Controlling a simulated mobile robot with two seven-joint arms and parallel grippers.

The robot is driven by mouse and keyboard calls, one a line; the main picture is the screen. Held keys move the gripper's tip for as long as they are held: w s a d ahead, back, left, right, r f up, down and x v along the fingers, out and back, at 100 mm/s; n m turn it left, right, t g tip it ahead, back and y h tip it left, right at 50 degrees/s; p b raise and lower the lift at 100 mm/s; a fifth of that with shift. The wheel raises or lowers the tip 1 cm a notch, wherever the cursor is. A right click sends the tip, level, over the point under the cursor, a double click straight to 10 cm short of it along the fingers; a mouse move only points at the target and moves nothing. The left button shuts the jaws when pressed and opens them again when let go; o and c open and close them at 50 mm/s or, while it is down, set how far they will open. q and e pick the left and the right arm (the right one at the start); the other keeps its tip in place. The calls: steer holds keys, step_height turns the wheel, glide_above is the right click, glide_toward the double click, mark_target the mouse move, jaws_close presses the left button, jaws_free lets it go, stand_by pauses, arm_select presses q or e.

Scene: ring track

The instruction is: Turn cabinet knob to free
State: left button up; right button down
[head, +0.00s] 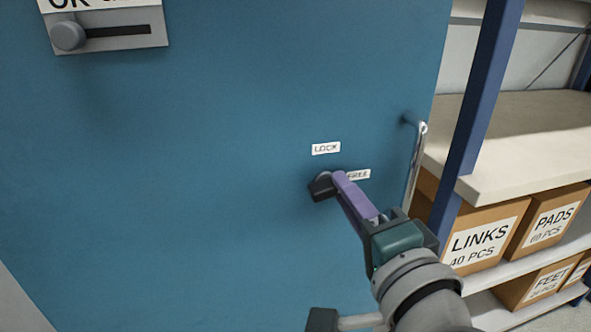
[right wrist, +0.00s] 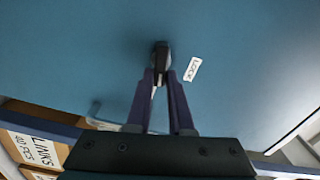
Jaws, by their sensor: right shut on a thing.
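The dark cabinet knob (head: 321,188) sits on the blue cabinet door, below the LOCK label (head: 326,148) and left of the FREE label (head: 359,174). My right gripper (head: 337,178) reaches it from the lower right with purple fingers and is shut on it. In the right wrist view the knob (right wrist: 160,55) is between the fingertips (right wrist: 161,73), with the LOCK label (right wrist: 193,69) to its right. The fingers partly cover the knob, so I cannot tell exactly which label it points to. My left gripper is not in view.
A metal door handle (head: 416,165) stands at the door's right edge, close to my right arm. A slider plate (head: 120,42) is at the upper left. Right of the door are a blue shelf post (head: 483,100) and labelled cardboard boxes (head: 484,235).

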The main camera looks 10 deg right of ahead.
steer(key=shift+f+m+b, duration=0.15)
steer(key=shift+m+b, duration=0.15)
steer(key=shift+m, duration=0.9)
steer(key=c, duration=0.8)
jaws_free()
steer(key=s, duration=1)
steer(key=shift+d, duration=0.15)
